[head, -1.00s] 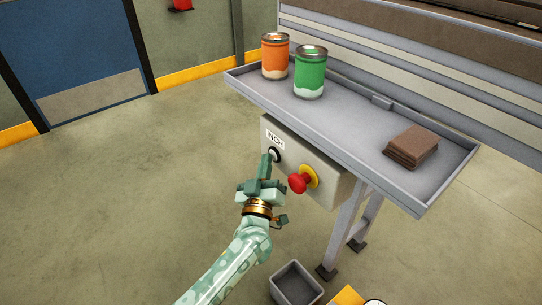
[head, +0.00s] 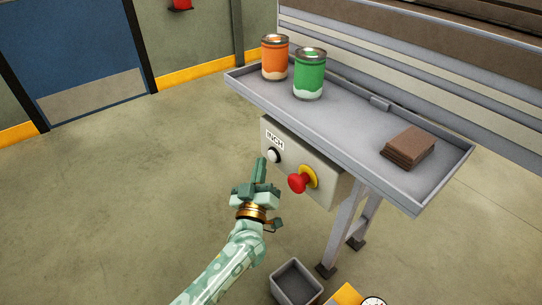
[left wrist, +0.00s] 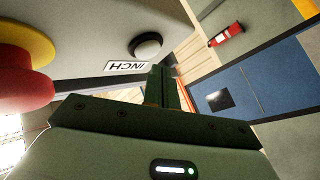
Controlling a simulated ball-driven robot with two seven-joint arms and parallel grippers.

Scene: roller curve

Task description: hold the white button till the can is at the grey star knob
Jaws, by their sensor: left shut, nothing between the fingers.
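The white button (head: 274,155) sits in a black ring on the grey control box, under an INCH label; it also shows in the left wrist view (left wrist: 147,46). My left gripper (head: 261,162) is shut and empty, its fingertips just left of and below the button, apart from it. The gripper's shut fingers also show in the left wrist view (left wrist: 159,88). A green can (head: 310,75) and an orange can (head: 275,58) stand upright at the left end of the grey tray (head: 345,125). I cannot make out a grey star knob. My right gripper is not in view.
A red mushroom knob (head: 298,183) on a yellow collar (head: 311,176) is close to the right of the button. A brown stack (head: 408,147) lies at the tray's right end. A grey bin (head: 296,283) stands on the floor. The floor at left is clear.

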